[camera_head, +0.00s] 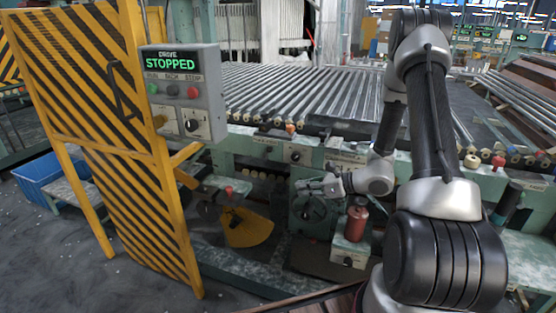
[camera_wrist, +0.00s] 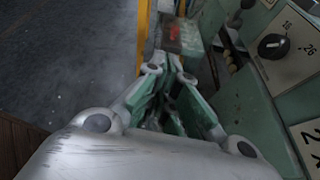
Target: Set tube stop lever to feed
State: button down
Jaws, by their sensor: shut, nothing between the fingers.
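My gripper (camera_head: 300,186) is in front of the green machine frame, left of my wrist in the head view, and points left. In the wrist view its fingers (camera_wrist: 166,62) are together at the tips with nothing between them. A small red knob (camera_head: 229,190) stands on a grey-green plate left of my gripper, with a clear gap between. In the wrist view a blurred red spot (camera_wrist: 174,33) on a grey-green block shows just beyond the fingertips. No lettering shows which part is the tube stop lever, so I cannot tell its setting.
A yellow-and-black striped guard (camera_head: 120,140) and a control box reading "DRIVE STOPPED" (camera_head: 180,85) stand at the left. A red cylinder (camera_head: 356,222) stands below my wrist. A dark rotary knob on a numbered plate (camera_wrist: 272,46) is right of the fingers.

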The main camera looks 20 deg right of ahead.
jog(key=w+d+r+m+t+h, duration=0.2)
jog(key=w+d+m+t, duration=0.1)
jog(key=w, duration=0.4)
jog(key=shift+w+r+m+t, duration=0.35)
jog(key=shift+m+t, duration=0.05)
jog(key=shift+m, duration=0.5)
send_near(267, 154)
notch_tip(267, 154, down, 3)
jog(key=w+a, duration=0.2)
jog(key=w, duration=0.1)
jog(key=shift+w+r, duration=0.15)
jog(key=shift+w, duration=0.05)
jog(key=shift+a+r, duration=0.15)
jog(key=shift+r+g, duration=0.15)
jog(key=shift+g, duration=0.25)
